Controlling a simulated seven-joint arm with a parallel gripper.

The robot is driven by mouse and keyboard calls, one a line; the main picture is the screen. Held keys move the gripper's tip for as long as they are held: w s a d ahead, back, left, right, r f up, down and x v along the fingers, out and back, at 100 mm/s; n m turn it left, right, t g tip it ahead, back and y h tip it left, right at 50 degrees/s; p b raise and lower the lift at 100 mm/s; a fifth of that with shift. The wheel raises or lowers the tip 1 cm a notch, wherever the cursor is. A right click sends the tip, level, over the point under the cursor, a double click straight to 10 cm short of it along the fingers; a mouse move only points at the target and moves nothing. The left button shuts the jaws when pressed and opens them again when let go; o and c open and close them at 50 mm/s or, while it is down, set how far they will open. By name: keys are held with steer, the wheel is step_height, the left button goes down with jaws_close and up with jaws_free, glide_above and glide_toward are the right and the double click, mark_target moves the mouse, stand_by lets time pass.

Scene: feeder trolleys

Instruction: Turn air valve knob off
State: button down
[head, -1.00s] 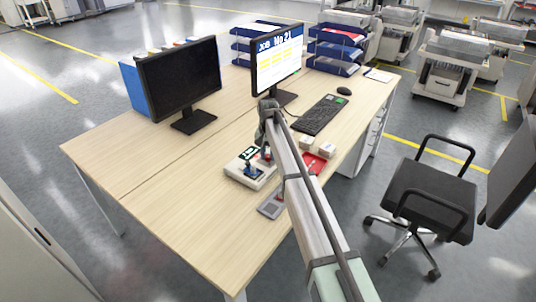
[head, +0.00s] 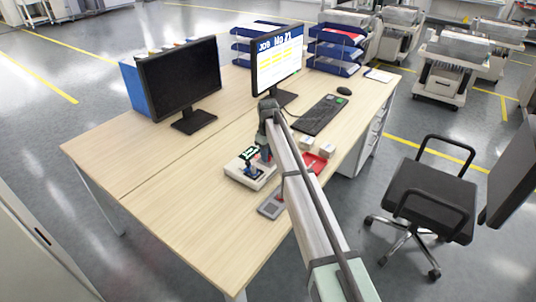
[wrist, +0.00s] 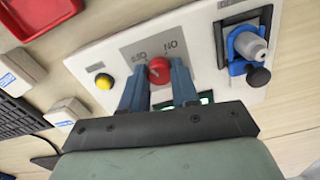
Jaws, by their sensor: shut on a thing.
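The red knob (wrist: 159,70) sits on a grey plate of a white control box, with small markings above it that I cannot read surely. The box (head: 240,178) stands on the desk in the head view, and its white face (wrist: 90,65) fills the middle of the wrist view. My gripper (wrist: 157,76) has one blue-grey finger on each side of the knob and is shut on it. In the head view my gripper (head: 265,152) is down at the far right part of the box and hides the knob.
The box also bears a yellow button (wrist: 104,81) and a blue and grey fitting (wrist: 247,44) with a dark tip. A red tray (head: 314,163), small white boxes (head: 326,150) and a grey pad (head: 271,204) lie close by. Monitors stand behind; the desk's front left is clear.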

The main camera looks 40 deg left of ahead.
steer(key=shift+n, duration=1.8)
steer(key=c, duration=0.8)
jaws_free()
steer(key=shift+c, duration=0.2)
step_height(320, 180, up, 14)
steer(key=shift+f, duration=0.1)
